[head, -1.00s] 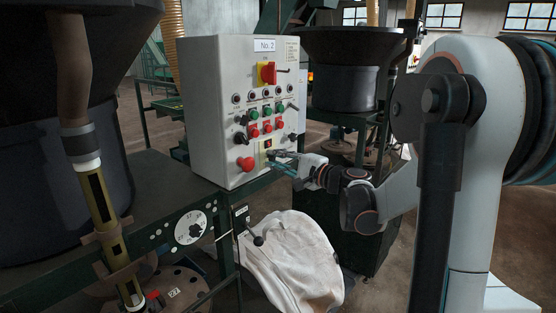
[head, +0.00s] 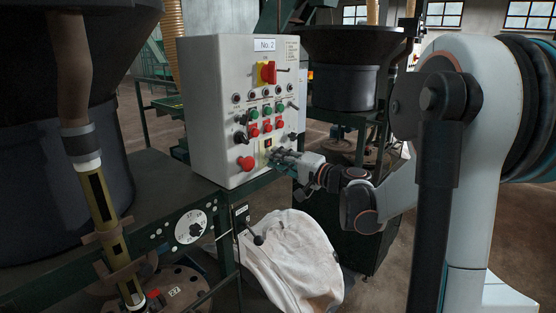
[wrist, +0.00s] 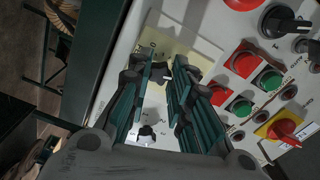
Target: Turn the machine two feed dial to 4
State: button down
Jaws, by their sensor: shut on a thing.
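The grey-white control box marked No. 2 (head: 209,110) stands left of centre in the head view. My gripper (head: 276,154) reaches its lower right front from the right. In the wrist view the two teal-sided fingers of my gripper (wrist: 168,76) are closed around a small dial knob with a pale pointer (wrist: 168,73). The fingers hide most of the knob. A beige plate with faint marks (wrist: 170,42) lies behind it. I cannot read the dial's number or setting.
A red mushroom button (head: 246,163) sits left of my gripper, with several red and green buttons (head: 266,125) above. A yellow and red main switch (head: 266,73) is higher up. A white sack (head: 292,258) hangs below. A separate round white dial (head: 190,227) is at lower left.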

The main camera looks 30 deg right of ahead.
jog(key=c, duration=1.4)
grip_release()
jog(key=shift+c, duration=0.2)
jog(key=shift+s+d, duration=0.1)
jog(key=v, duration=1.1)
jog(key=shift+s, duration=0.4)
